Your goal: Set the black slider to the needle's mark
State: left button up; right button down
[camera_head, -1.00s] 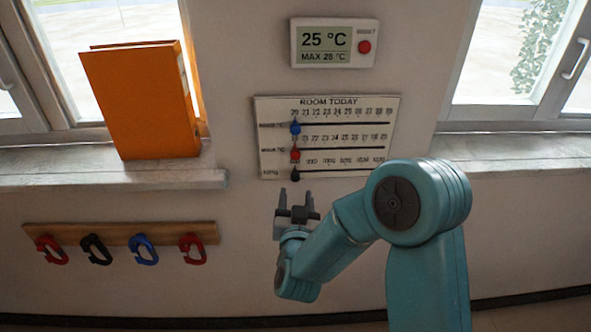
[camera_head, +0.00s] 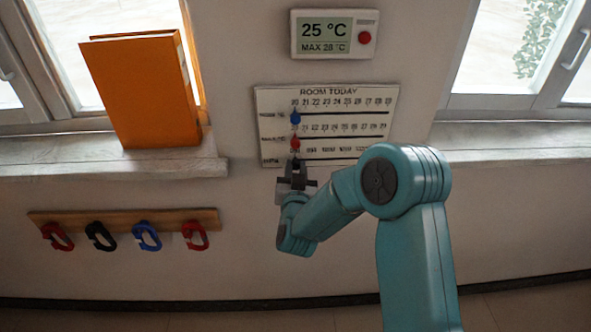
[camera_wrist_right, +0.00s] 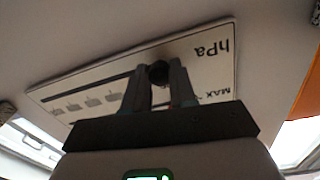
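The white board (camera_head: 390,110) headed ROOM TODAY has three scale rows with a slot each. The black slider is at the left end of the lowest slot, by the hPa label; in the wrist view its knob (camera_wrist_right: 158,71) shows between my fingertips. My right gripper (camera_head: 296,168) is at the board's lower left edge, its fingers closed in on both sides of that knob. The blue slider (camera_head: 295,118) and red slider (camera_head: 295,143) are at the left ends of the upper rows. No needle shows. My left gripper is out of view.
A display (camera_head: 334,35) reading 25 °C with a red button is above the board. An orange binder (camera_head: 145,90) stands on the left sill. A wooden rail (camera_head: 125,218) with red, black and blue hooks is at lower left. My right arm covers the board's lower right corner.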

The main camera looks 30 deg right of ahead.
jog(key=s+d+b, duration=0.2)
jog(key=d, duration=0.1)
jog(key=s+d+b, duration=0.2)
jog(key=d, duration=0.2)
jog(key=s+d+b, duration=0.2)
jog(key=d, duration=0.1)
jog(key=shift+s+d+f+b, duration=0.1)
jog(key=shift+s+d+b, duration=0.05)
jog(key=shift+b, duration=0.2)
jog(key=shift+s+d, duration=0.25)
jog(key=shift+d, duration=0.15)
jog(key=c, duration=0.9)
grip_release()
jog(key=shift+a, duration=0.15)
jog(key=b, duration=0.9)
send_near(344, 159)
jog(key=v, duration=0.4)
jog(key=b+v, duration=0.4)
jog(key=v, duration=0.2)
jog(key=shift+s+a+b, duration=0.15)
jog(key=shift+b, duration=0.15)
